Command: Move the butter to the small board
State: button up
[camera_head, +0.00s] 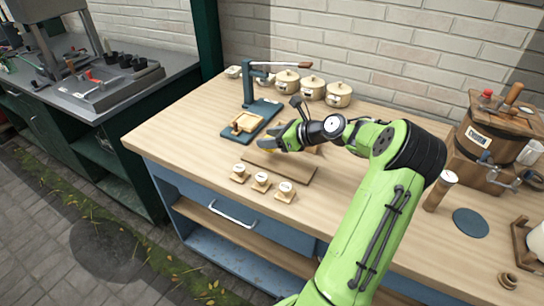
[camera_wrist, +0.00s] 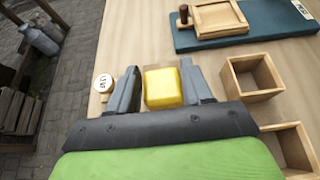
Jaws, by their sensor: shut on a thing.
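The butter is a yellow block (camera_wrist: 163,88) between the two grey fingers of my gripper (camera_wrist: 160,72) in the wrist view. My gripper is shut on it. In the head view my gripper (camera_head: 279,139) is over the middle of the worktop, and the butter is mostly hidden by it. A flat brown wooden board (camera_head: 290,172) lies on the worktop just below my gripper in the picture. I cannot tell how high the butter is above the surface.
A teal base with a lever press (camera_head: 246,122) holds a wooden tray (camera_wrist: 217,18). Open wooden boxes (camera_wrist: 252,77) stand right of my gripper in the wrist view. Three labelled stamps (camera_head: 261,181) line the front; lidded pots (camera_head: 312,88) and a churn (camera_head: 490,140) stand behind and right.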

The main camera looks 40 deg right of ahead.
notch_tip(320, 180, down, 4)
jog(key=shift+b, duration=0.8)
jog(key=shift+f, duration=0.15)
jog(key=shift+c, duration=0.5)
jog(key=o, duration=1.1)
